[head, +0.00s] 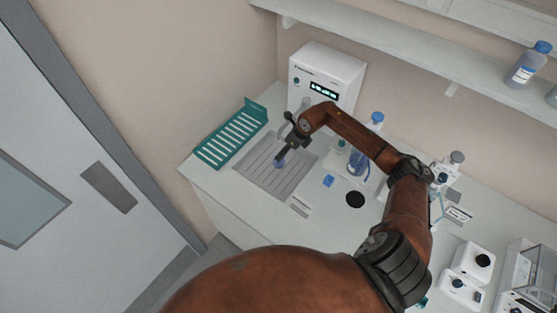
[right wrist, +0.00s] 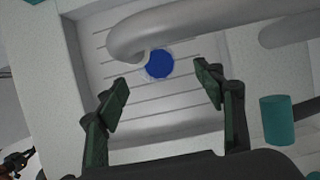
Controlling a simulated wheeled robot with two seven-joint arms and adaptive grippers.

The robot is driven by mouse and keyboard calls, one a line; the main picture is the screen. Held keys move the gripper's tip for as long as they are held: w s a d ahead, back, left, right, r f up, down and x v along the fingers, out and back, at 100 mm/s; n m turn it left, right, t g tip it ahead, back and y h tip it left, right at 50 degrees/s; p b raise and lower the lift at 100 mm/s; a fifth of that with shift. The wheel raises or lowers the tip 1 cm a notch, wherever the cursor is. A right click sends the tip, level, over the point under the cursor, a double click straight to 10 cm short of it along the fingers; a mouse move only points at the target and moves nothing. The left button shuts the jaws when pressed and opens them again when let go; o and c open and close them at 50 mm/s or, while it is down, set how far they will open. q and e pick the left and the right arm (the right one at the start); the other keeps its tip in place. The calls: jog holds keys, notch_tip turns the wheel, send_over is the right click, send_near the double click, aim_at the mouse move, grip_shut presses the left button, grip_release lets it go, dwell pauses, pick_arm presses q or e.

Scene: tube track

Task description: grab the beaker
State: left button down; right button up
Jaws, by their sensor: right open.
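The beaker (head: 280,164) looks like a small clear vessel with blue in it, on the grey ribbed drain area (head: 262,180). In the right wrist view, the beaker (right wrist: 160,65) shows from above as a blue disc with a faint clear rim. My right gripper (head: 281,154) is close above or beside the beaker in the head view; the exact gap cannot be told. In the right wrist view, my right gripper (right wrist: 163,86) is open and empty, with the disc lying beyond and between its fingertips. A curved grey pipe (right wrist: 185,28) partly covers the disc's upper left edge.
A white dispenser unit (head: 326,77) stands behind the drain area. A teal rack (head: 231,133) is on its left. A blue-capped bottle (head: 359,160), a small blue item (head: 328,181) and a black disc (head: 355,200) are to the right. The counter's front left is clear.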

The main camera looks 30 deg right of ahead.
jog(key=b+x, duration=0.1)
jog(key=x, duration=0.1)
jog(key=b+x, duration=0.1)
jog(key=x, duration=0.2)
jog(key=shift+w+a+f+b, duration=0.1)
jog(key=shift+a+f+b, duration=0.1)
jog(key=shift+a+b, duration=0.2)
jog(key=shift+w+f, duration=0.25)
pick_arm(q)
jog(key=f, duration=0.1)
jog(key=w+f, duration=0.1)
jog(key=f, duration=0.1)
jog(key=shift+w+f, duration=0.15)
jog(key=shift+w, duration=0.1)
jog(key=shift+s, duration=0.1)
pick_arm(e)
jog(key=shift+s+r, duration=0.1)
jog(key=shift+c, duration=0.3)
jog(key=c, duration=0.3)
pick_arm(q)
jog(key=shift+s, duration=0.35)
pick_arm(e)
jog(key=c, duration=0.8)
